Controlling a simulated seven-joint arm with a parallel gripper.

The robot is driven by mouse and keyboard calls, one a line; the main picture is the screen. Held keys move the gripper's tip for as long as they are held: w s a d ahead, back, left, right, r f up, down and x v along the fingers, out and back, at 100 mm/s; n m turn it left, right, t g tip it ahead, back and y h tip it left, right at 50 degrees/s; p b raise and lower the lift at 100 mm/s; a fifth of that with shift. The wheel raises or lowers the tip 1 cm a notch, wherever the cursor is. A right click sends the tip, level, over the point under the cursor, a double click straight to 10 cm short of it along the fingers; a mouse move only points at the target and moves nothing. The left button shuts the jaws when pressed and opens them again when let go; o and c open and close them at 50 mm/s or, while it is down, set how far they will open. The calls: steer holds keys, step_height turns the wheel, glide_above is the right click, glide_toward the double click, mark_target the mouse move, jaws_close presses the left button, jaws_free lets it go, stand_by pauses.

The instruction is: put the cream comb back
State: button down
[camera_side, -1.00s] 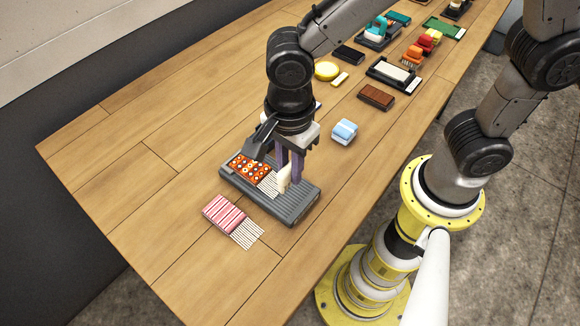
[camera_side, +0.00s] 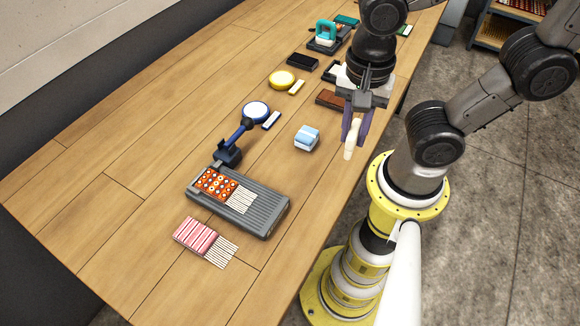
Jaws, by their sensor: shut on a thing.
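The cream comb (camera_side: 352,140) is held upright in my gripper (camera_side: 355,133), between its two purple fingers. It is up near the right edge of the wooden table, and whether it touches anything below cannot be told. A grey ribbed tray (camera_side: 262,212) lies at the front left. On it is an orange patterned rug piece (camera_side: 215,184) with a white fringe (camera_side: 243,198). My gripper is well apart from the tray, up and to the right. A brown block (camera_side: 328,99) and a dark tray behind my gripper are partly hidden.
A red-and-white striped rug piece (camera_side: 196,236) lies in front of the tray. A blue stand with a round head (camera_side: 256,111), a light blue block (camera_side: 307,138), a yellow disc (camera_side: 282,79) and a black block (camera_side: 302,61) stand further back. The table's right front is clear.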

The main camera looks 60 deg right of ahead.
steer(key=shift+m, duration=0.8)
steer(key=w+f, duration=0.2)
steer(key=w, duration=0.1)
steer(key=w+f, duration=0.3)
steer(key=w, duration=0.1)
steer(key=w+a+f, duration=0.1)
steer(key=w+f, duration=0.2)
steer(key=w, duration=0.1)
steer(key=shift+w, duration=0.15)
steer(key=shift+w+f, duration=0.15)
steer(key=shift+w+a+f, duration=0.1)
steer(key=shift+w+f, duration=0.1)
steer(key=shift+f, duration=1.55)
steer(key=c, duration=0.8)
jaws_free()
steer(key=shift+f, duration=0.15)
steer(key=shift+o, duration=0.2)
